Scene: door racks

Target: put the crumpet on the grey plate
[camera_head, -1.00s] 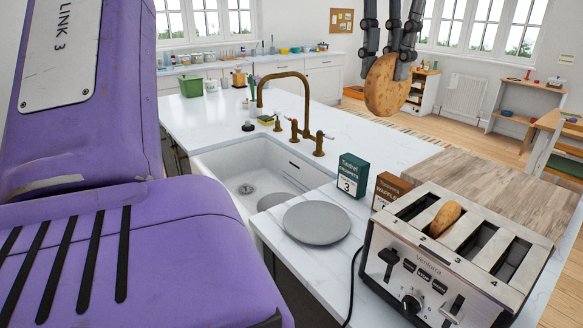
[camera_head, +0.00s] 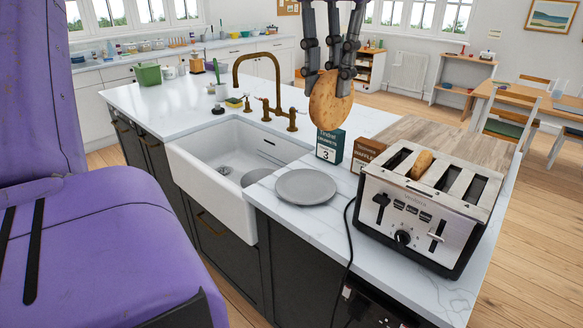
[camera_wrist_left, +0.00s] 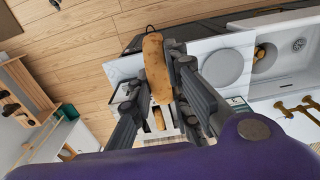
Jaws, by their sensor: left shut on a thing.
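A round golden-brown crumpet (camera_head: 331,100) hangs in my left gripper (camera_head: 332,72), whose fingers are shut on its upper part. The crumpet is held upright in the air above the counter and overlaps the teal box in the head view. In the left wrist view the crumpet (camera_wrist_left: 157,68) shows edge-on between the fingers (camera_wrist_left: 160,75). The grey plate (camera_head: 306,187) lies empty on the white counter, between the sink and the toaster; it also shows in the left wrist view (camera_wrist_left: 222,67). My right gripper is not in view.
A steel toaster (camera_head: 420,205) stands right of the plate with a browned piece (camera_head: 421,164) in one slot. A teal box (camera_head: 330,147) and a brown box (camera_head: 366,153) stand behind the plate. A white sink (camera_head: 215,160) with a brass tap (camera_head: 272,70) lies left. A black cord (camera_head: 347,240) hangs over the counter edge.

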